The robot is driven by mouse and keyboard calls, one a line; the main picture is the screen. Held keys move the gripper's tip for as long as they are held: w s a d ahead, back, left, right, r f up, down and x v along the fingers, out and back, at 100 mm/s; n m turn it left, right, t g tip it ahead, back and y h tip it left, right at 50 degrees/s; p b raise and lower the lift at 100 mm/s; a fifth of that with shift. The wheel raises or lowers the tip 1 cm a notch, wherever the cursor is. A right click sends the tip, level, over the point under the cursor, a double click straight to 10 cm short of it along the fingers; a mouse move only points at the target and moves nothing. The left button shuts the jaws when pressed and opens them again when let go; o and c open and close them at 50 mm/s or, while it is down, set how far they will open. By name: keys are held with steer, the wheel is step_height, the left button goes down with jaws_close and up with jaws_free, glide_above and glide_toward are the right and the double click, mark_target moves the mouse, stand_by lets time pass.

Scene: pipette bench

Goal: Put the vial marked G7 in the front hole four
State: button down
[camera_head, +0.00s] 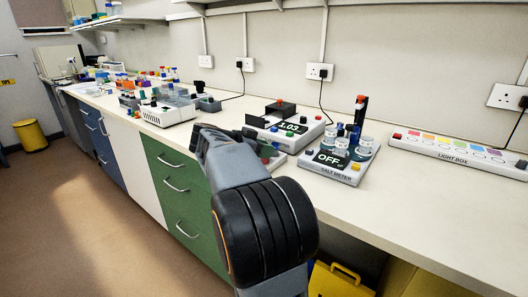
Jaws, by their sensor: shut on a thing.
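My gripper (202,140) is at the far end of my dark grey arm, over the front edge of the bench near the green drawers. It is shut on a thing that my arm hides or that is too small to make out. I cannot read a G7 mark anywhere. Small vials with coloured caps (143,98) stand farther left along the bench, too small to read. I cannot pick out front hole four in this view.
A white instrument (165,116) stands left of my gripper. A meter reading 1.03 (291,127), a salt meter showing OFF (333,168) and a light box (459,150) stand to the right. The bench front at right is clear. A yellow bin (32,135) stands on the floor.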

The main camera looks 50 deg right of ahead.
steer(key=c, duration=1.2)
jaws_free()
steer(key=shift+s+d+r, duration=0.1)
steer(key=shift+d, duration=0.05)
